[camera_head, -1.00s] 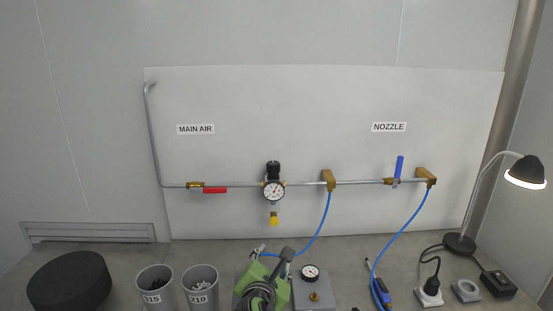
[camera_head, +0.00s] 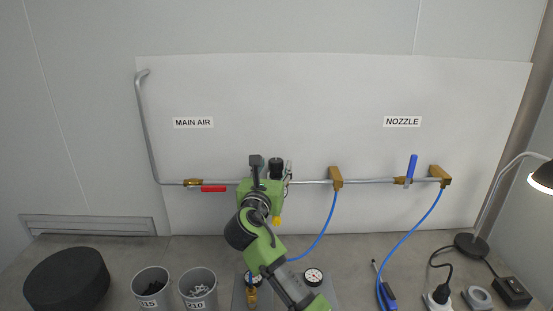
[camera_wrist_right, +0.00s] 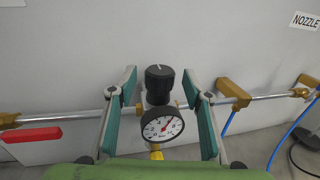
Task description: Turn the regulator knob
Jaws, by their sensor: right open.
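The regulator has a black ribbed knob (camera_wrist_right: 160,82) with a white mark on top, above a round white gauge (camera_wrist_right: 162,126). In the head view the knob (camera_head: 276,167) shows just right of my right gripper (camera_head: 272,165), which hides the gauge. In the right wrist view my right gripper (camera_wrist_right: 163,88) is open, one finger to each side of the knob. Both fingers look clear of it. A yellow fitting (camera_head: 276,221) hangs below the regulator. My left gripper is not in view.
A red-handled valve (camera_head: 213,188) sits left on the pipe and a blue-handled valve (camera_head: 412,168) stands upright at right. Blue hoses (camera_head: 325,225) run down to the table. Two cups (camera_head: 150,286) (camera_head: 198,289), a black round block (camera_head: 67,281) and a lamp (camera_head: 541,177) stand around.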

